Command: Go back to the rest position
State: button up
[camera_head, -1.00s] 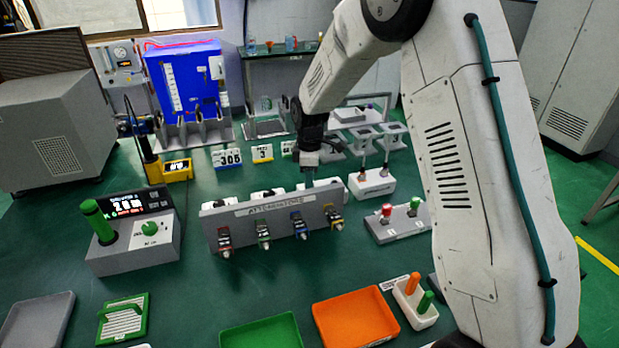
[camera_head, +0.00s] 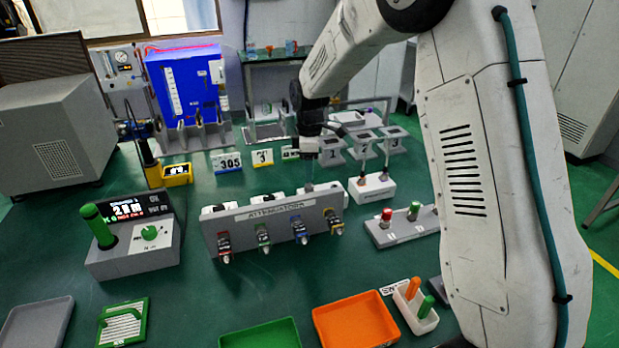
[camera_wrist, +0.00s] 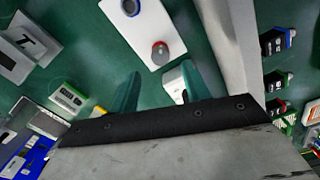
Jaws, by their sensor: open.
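My gripper (camera_head: 308,168) hangs in the air above the back right part of the grey attenuator block (camera_head: 265,232). In the wrist view my gripper (camera_wrist: 158,88) shows two green fingers standing apart with nothing held between them. The attenuator block carries a row of red, green, blue and yellow connectors on its front. My arm rises from the right side of the head view and hides part of the bench there.
A white block (camera_head: 372,190) with thin posts and a grey box with red and green buttons (camera_head: 400,226) stand right of the attenuators. A green-handled console (camera_head: 140,245) is at left. Green (camera_head: 262,333) and orange (camera_head: 355,318) trays lie in front. Open bench lies between.

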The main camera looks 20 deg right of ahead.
jog(key=shift+r, duration=1.2)
